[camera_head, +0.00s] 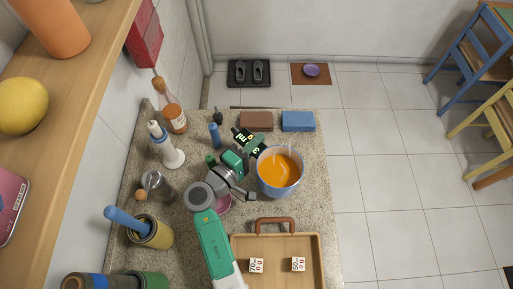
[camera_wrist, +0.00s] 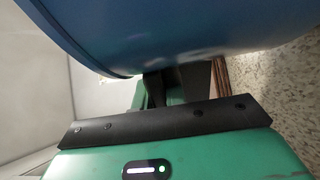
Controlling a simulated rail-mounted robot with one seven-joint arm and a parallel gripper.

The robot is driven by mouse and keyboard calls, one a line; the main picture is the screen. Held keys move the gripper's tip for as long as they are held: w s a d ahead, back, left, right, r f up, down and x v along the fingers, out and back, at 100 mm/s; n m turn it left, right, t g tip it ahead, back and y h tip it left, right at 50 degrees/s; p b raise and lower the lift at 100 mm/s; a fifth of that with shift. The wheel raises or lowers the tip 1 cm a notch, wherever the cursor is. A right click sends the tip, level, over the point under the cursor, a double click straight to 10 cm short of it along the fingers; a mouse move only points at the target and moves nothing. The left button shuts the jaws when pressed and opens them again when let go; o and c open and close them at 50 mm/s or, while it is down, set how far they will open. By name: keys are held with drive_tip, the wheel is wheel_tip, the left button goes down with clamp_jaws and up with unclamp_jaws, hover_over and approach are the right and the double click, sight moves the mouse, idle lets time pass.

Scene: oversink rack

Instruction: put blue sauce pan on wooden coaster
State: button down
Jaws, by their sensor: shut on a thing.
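The blue sauce pan (camera_head: 279,193) holds orange contents and appears upright over the counter in the head view. Its blue side fills the top of the wrist view (camera_wrist: 170,35). My gripper (camera_head: 254,158) is at the pan's left side, shut on it; its dark fingers (camera_wrist: 172,84) meet the pan's lower edge in the wrist view. Where they grip is mostly hidden. A flat brown rectangle (camera_head: 256,121), possibly the wooden coaster, lies behind the pan, apart from it in the picture. A brown layered edge (camera_wrist: 220,77) shows beside the fingers in the wrist view. The pan's underside is hidden.
A blue block (camera_head: 298,121) lies right of the brown rectangle. A wooden tray (camera_head: 236,250) with two labelled white blocks is in front. Bottles (camera_head: 174,117) and a utensil pot (camera_head: 150,233) line the left. The counter's right strip is clear.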

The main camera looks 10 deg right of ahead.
drive_tip(key=shift+f, duration=1.3)
drive_tip(key=shift+f+b, duration=0.1)
drive_tip(key=shift+b, duration=0.2)
drive_tip(key=shift+f, duration=0.15)
drive_tip(key=c, duration=1.5)
unclamp_jaws()
drive_tip(key=shift+o, duration=0.2)
drive_tip(key=shift+r, duration=0.2)
drive_tip(key=v, duration=0.7)
drive_tip(key=shift+s+a+p, duration=0.2)
drive_tip(key=shift+p, duration=0.1)
